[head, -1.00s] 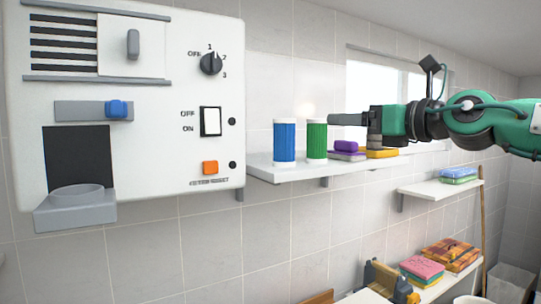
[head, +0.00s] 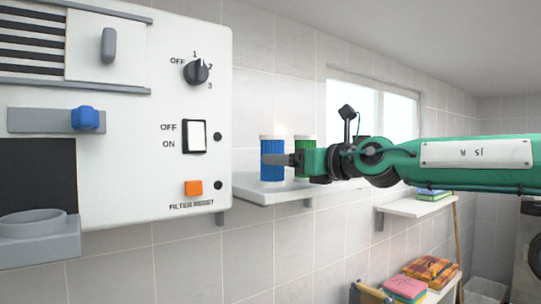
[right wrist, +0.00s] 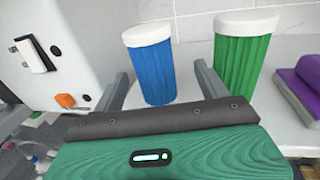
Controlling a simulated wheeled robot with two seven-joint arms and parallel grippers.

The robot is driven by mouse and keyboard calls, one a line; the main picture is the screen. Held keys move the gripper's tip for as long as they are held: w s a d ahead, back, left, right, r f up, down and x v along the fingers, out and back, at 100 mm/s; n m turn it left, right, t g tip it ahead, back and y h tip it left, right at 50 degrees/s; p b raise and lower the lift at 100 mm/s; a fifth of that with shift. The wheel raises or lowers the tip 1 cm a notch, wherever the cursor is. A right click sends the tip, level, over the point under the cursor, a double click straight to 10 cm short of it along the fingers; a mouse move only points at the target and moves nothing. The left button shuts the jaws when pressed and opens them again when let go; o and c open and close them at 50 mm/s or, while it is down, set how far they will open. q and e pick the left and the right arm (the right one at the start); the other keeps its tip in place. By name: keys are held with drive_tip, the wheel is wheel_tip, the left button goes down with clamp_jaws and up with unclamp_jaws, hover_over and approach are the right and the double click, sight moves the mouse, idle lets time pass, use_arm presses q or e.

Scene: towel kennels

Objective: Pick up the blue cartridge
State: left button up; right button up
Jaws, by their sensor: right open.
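The blue cartridge (head: 271,148), ribbed with white caps, stands upright on the wall shelf beside the white machine. In the right wrist view the blue cartridge (right wrist: 152,68) stands ahead of and between the two open fingers of my right gripper (right wrist: 163,90). I cannot tell how deep it is between them. In the head view my right gripper (head: 277,160) is level with the cartridge and covers part of it. My left gripper is not in view.
The white machine (head: 140,190) with its dial, switch and orange button stands close on the left. Purple folded cloth (right wrist: 300,88) lies right of the green cartridge on the shelf (head: 285,194). A lower shelf (head: 412,207) holds folded towels.

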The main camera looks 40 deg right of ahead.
drive_tip(key=shift+w+r, duration=0.1)
drive_tip(key=shift+w, duration=0.3)
drive_tip(key=shift+w+a+r+p, duration=0.1)
drive_tip(key=shift+w+a+p, duration=0.1)
drive_tip(key=shift+w+p, duration=0.45)
drive_tip(key=w+p, duration=0.2)
drive_tip(key=shift+w+a, duration=0.3)
drive_tip(key=shift+a, duration=0.05)
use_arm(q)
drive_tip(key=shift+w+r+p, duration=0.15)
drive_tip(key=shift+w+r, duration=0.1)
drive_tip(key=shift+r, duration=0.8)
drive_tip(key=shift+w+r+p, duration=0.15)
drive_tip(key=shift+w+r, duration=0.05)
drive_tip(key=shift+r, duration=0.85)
use_arm(e)
drive_tip(key=shift+w+f, duration=0.2)
drive_tip(key=shift+w, duration=0.45)
drive_tip(key=shift+c, duration=0.2)
drive_tip(key=c, duration=1)
